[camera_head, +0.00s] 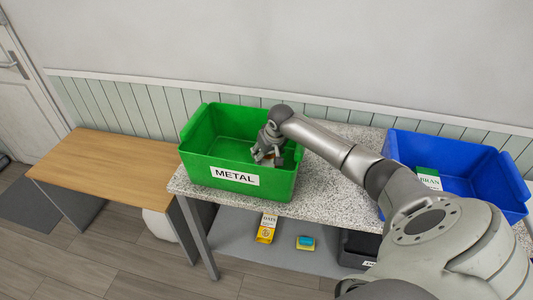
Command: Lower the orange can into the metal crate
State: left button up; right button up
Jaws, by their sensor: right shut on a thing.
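The metal crate (206,165) is a green bin with a white "METAL" label, standing on the left end of the speckled table. My right gripper (266,158) reaches in from the right and is over the right part of this crate, within its rim. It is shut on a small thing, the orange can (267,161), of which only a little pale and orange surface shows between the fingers. The gripper hides most of the can. I cannot tell whether the can touches the crate floor. My left gripper is not in view.
A blue bin (464,165) holding a green and white box (428,178) stands at the right. A yellow carton (266,229) and a small teal and yellow item (305,243) lie on the lower shelf, near a dark bin (358,248). A wooden table (110,165) is bare at the left.

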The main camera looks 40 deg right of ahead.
jog(key=shift+f, duration=0.1)
jog(key=o, duration=1.1)
jog(key=shift+c, duration=0.2)
